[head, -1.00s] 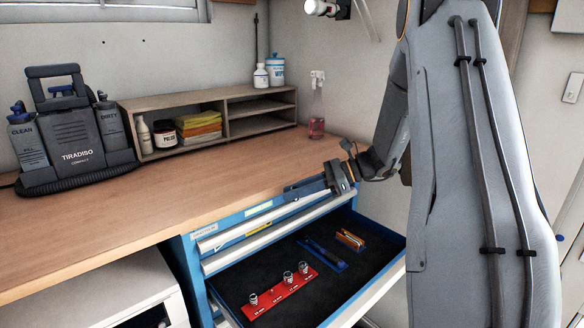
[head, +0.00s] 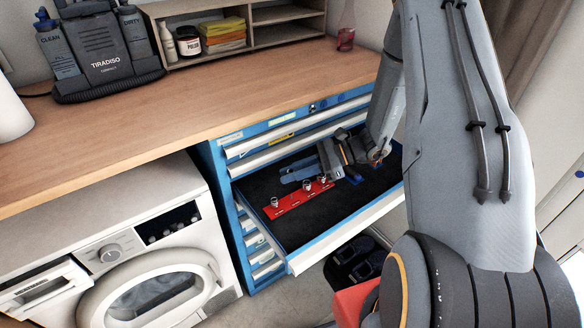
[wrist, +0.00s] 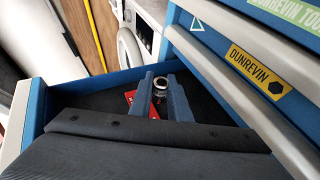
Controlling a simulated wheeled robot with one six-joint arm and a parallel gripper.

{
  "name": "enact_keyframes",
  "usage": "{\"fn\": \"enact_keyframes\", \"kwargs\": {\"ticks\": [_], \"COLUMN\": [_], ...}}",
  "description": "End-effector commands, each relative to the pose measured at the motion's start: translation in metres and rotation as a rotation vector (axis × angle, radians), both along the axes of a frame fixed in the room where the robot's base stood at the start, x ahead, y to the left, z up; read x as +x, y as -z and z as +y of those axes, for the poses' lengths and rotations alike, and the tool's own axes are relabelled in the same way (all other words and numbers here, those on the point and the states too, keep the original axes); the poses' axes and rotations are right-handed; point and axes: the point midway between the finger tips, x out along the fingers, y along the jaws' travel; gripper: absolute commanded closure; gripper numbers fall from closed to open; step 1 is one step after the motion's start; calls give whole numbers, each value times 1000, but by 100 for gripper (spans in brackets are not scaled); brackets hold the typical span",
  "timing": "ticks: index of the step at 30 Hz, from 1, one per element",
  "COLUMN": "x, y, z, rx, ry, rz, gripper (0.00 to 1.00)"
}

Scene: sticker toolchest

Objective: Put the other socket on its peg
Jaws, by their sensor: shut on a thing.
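A red socket rail (head: 290,202) lies in the open drawer. Three chrome sockets show at it in the head view: one at the left end (head: 275,202), one near the middle (head: 307,184) and one toward the right (head: 323,180). My gripper (head: 283,173) is low in the drawer, just behind the rail, its fingers pointing left. In the wrist view a chrome socket (wrist: 158,78) shows between the blue-grey fingers, which are shut on it. I cannot tell which socket this is in the head view. Part of the red rail (wrist: 129,97) shows beside the fingers; the pegs are hidden.
The drawer's black floor (head: 310,225) is clear in front of the rail, inside blue walls. Closed drawers (head: 290,143) of the blue chest sit above, under the wooden worktop (head: 200,115). A white washing machine (head: 110,230) stands to the left.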

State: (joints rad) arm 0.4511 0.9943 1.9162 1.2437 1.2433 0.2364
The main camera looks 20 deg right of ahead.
Motion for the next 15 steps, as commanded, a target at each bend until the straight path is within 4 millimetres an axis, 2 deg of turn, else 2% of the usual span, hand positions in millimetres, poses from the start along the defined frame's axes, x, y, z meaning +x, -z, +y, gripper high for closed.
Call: {"fn": "enact_keyframes", "kwargs": {"ticks": [8, 15], "x": [0, 0], "y": [1, 14], "z": [0, 0], "rx": [3, 4], "ry": [-3, -2], "rz": [0, 1], "gripper": [100, 100]}}
